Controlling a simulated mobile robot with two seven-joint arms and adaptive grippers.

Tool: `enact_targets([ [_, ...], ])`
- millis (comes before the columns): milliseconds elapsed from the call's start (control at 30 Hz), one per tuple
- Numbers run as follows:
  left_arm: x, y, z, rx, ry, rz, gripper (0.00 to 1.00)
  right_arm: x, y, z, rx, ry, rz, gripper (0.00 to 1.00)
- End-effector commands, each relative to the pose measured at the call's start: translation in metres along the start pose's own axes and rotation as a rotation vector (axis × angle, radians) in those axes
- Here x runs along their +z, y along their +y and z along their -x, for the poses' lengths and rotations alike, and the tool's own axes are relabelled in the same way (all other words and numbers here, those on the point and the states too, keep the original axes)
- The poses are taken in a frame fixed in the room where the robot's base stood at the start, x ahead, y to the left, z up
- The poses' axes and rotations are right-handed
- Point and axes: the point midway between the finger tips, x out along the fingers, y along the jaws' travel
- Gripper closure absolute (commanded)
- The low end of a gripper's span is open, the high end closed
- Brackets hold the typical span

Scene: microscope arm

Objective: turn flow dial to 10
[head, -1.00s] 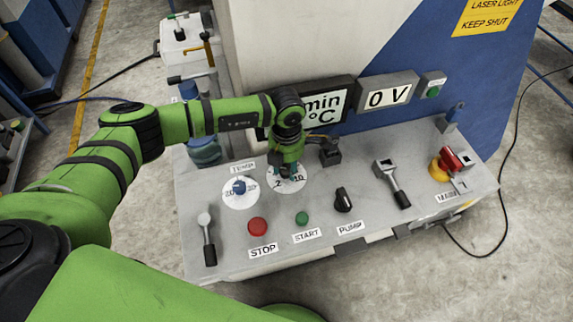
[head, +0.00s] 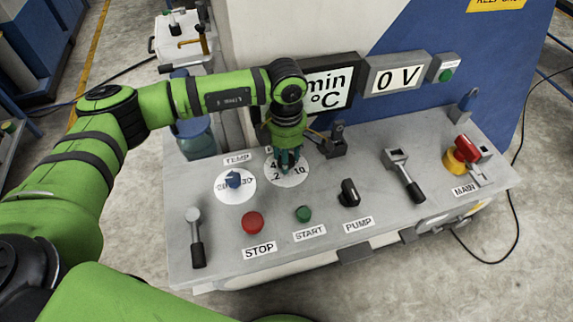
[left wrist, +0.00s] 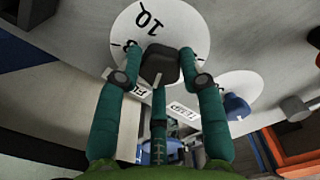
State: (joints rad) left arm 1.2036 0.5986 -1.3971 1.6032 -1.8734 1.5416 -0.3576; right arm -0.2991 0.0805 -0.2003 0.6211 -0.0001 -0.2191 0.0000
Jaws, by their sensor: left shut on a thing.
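The flow dial is a white disc (head: 287,176) with black numbers, at the back of the grey panel, left of its middle. In the left wrist view the disc (left wrist: 148,22) shows its 10 mark near the top, with a dark knob (left wrist: 158,64) in front of it. My left gripper (head: 288,160) comes down from above onto the dial. The knob's pointer direction is hidden. My right gripper is not in view.
The TEMP dial's blue knob (head: 234,179) stands close left of the flow dial. A red STOP button (head: 252,222), green START button (head: 303,214), black PUMP knob (head: 349,192) and levers (head: 404,175) are on the panel. The display (head: 332,88) stands behind.

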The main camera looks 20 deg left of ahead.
Motion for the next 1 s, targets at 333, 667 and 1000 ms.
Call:
enact_targets([
  [333, -0.002, 0.0, -0.009, -0.001, 0.005, -0.327, 0.94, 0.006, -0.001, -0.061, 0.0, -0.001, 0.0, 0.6],
  [667, -0.001, 0.001, -0.006, -0.003, 0.004, -0.584, 0.94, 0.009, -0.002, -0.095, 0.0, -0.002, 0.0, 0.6],
  [1000, -0.001, 0.001, -0.003, -0.004, 0.004, -0.722, 0.94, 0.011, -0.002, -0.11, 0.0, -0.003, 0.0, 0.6],
])
